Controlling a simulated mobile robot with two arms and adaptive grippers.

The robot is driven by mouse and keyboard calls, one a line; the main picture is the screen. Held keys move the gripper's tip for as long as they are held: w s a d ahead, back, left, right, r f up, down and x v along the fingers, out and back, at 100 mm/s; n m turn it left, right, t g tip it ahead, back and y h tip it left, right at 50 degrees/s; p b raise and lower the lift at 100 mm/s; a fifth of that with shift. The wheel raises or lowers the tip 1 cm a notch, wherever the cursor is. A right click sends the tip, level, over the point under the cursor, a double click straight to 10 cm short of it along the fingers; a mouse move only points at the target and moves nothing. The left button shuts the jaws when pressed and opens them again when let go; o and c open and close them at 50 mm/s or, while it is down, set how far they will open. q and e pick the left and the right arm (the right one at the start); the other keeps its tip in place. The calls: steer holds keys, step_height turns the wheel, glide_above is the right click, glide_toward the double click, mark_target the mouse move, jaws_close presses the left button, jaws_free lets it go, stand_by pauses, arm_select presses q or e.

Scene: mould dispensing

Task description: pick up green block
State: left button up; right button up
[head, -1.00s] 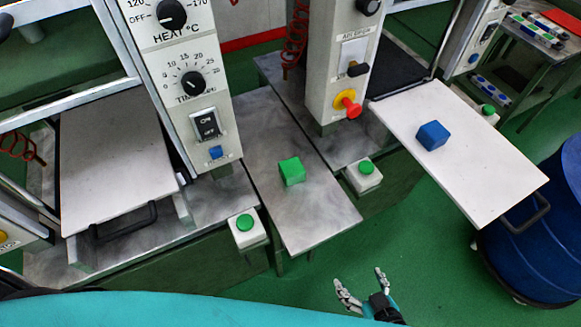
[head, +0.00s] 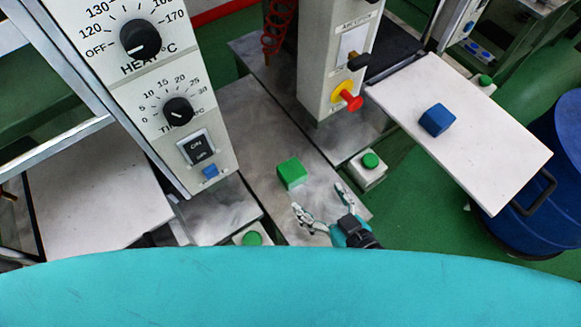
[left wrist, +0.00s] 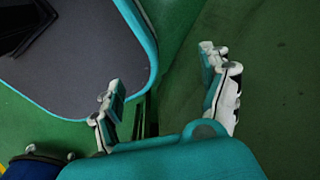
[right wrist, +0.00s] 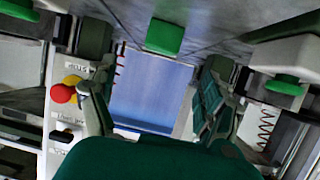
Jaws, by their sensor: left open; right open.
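The green block (head: 291,173) sits on the grey metal table between the two machines in the head view. In the right wrist view the green block (right wrist: 164,37) shows at top centre, beyond the fingertips and between them. My right gripper (head: 319,206) is open and empty, just in front of the block and apart from it, with its fingers pointing toward it. My left gripper (left wrist: 165,80) is open and empty in the left wrist view, above green floor. It does not show in the head view.
A blue block (head: 437,120) lies on a white plate (head: 490,150) at the right. Green push buttons (head: 370,161) stand beside the table (head: 262,125). The machine panel (head: 165,90) rises at the left, another (head: 340,70) behind. A blue drum (head: 545,200) is at the right.

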glide_toward(293, 170)
steer(key=x, duration=0.3)
steer(key=shift+w+p, duration=0.15)
steer(key=shift+p, duration=0.2)
steer(key=shift+x, duration=1.1)
steer(key=shift+w+a+f+p, duration=0.2)
steer(key=shift+a+f+p, duration=0.05)
steer(key=shift+p, duration=0.05)
steer(key=x, duration=0.3)
steer(key=shift+w+a+f+p, duration=0.2)
steer(key=shift+w+p, duration=0.05)
steer(key=shift+p, duration=0.1)
steer(key=shift+w+a+f, duration=0.2)
steer(key=shift+w, duration=0.05)
steer(key=shift+s, duration=0.1)
steer(key=shift+c, duration=1.3)
steer(key=c, duration=1.4)
arm_select(q)
step_height(293, 170, up, 2)
steer(key=shift+d+r, duration=0.1)
steer(key=shift+d, duration=0.05)
arm_select(e)
steer(key=shift+r, duration=0.15)
jaws_close()
